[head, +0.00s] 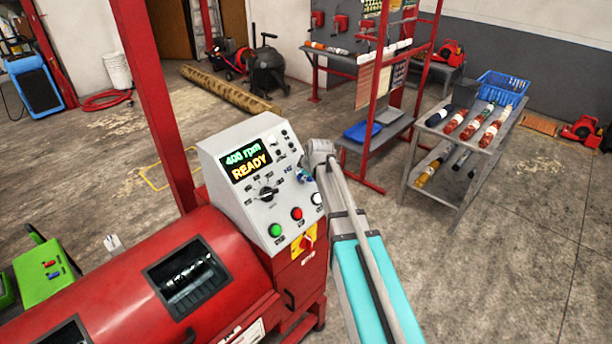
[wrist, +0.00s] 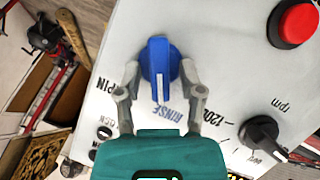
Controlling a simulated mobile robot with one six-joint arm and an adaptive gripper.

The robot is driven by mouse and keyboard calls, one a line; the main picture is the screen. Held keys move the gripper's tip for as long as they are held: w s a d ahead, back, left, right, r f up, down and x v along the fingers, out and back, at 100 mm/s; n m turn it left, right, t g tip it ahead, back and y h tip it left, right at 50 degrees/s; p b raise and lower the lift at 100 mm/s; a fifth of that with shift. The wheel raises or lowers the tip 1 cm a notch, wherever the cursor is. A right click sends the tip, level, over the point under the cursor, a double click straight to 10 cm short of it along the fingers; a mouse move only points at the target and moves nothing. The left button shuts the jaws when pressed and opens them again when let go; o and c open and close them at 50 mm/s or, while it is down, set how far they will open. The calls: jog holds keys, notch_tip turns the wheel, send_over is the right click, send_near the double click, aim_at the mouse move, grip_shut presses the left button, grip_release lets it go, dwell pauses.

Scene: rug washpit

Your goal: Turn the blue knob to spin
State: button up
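The blue knob (wrist: 160,66) is on the pale control panel (wrist: 225,45) in the wrist view. Its white pointer line is directed down in the picture, toward the word RINSE; the word SPIN is to its left. My gripper (wrist: 160,68) is open, with one finger on each side of the knob. The fingertips are close to its rim; I cannot tell whether they touch it. In the head view my gripper (head: 304,174) is at the panel's right side and largely hides the knob. The panel display (head: 247,161) reads 400 rpm and READY.
A black knob (wrist: 263,133) and a red button (wrist: 293,24) are near the blue knob. Green (head: 275,230) and red (head: 297,214) buttons are low on the panel. A red drum machine (head: 110,285) extends left.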

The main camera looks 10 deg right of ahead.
jog(key=shift+c, duration=0.7)
jog(key=shift+w+m, duration=0.1)
jog(key=shift+m, duration=0.3)
jog(key=shift+d+m+g+y+p, duration=0.1)
jog(key=shift+m+g+y+p, duration=0.25)
jog(key=shift+m, duration=0.35)
jog(key=m+g+y, duration=0.1)
jog(key=m, duration=0.1)
jog(key=shift+w+d+m, duration=0.1)
jog(key=shift+w+m, duration=0.05)
jog(key=shift+m, duration=0.25)
jog(key=m+y, duration=0.1)
jog(key=m, duration=0.1)
jog(key=m+g+y, duration=0.1)
jog(key=m, duration=0.2)
jog(key=shift+d+b, duration=0.15)
jog(key=shift+b, duration=0.2)
jog(key=o, duration=0.8)
